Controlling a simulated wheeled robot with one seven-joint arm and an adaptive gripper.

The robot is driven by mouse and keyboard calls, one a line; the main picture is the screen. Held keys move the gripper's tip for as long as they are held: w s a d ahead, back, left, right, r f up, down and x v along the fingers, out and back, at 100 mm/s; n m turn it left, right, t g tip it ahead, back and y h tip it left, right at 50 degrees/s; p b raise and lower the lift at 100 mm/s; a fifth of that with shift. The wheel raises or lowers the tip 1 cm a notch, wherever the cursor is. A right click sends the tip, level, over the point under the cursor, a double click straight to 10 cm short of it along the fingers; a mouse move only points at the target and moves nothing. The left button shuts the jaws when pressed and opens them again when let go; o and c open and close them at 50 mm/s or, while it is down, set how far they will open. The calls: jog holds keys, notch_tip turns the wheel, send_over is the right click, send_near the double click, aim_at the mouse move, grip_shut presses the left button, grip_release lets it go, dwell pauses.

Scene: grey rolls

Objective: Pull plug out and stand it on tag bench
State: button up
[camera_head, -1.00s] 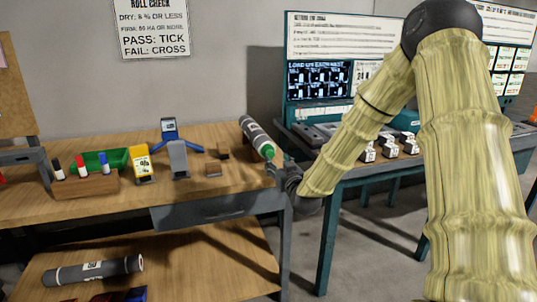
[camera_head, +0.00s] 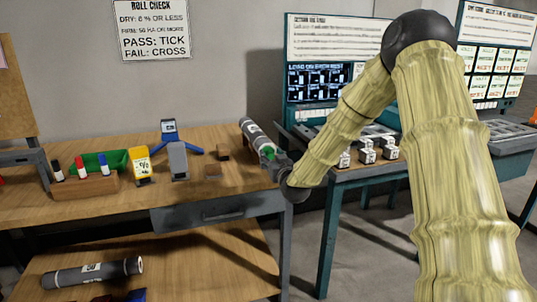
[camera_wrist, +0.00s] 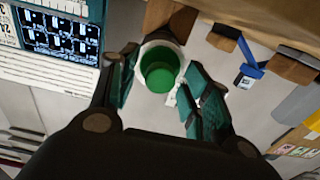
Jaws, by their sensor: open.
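A grey roll (camera_head: 252,132) lies on the wooden bench near its right edge, with a green plug (camera_head: 268,153) at its near end. In the wrist view the green plug (camera_wrist: 160,70) shows as a round green cup inside the roll's pale rim (camera_wrist: 152,45). My gripper (camera_wrist: 160,88) is open, one finger to each side of the plug, with nothing held. In the head view my gripper (camera_head: 276,163) is at the plug end and partly hides it; contact cannot be told. A teal bench (camera_head: 325,240), perhaps the tag bench, stands right of the wooden one.
Several small black-and-white blocks (camera_head: 363,153) stand on the teal bench, partly behind my arm. The wooden bench (camera_head: 120,205) holds a yellow meter (camera_head: 142,163), a blue-and-grey stand (camera_head: 178,155) and markers in a wooden block (camera_head: 85,187). Another roll (camera_head: 92,272) lies on the lower shelf.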

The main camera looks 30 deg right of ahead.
jog(key=c, duration=0.8)
jog(key=shift+c, duration=0.2)
jog(key=shift+r, duration=0.1)
jog(key=shift+p+v, duration=0.65)
jog(key=shift+v, duration=2.35)
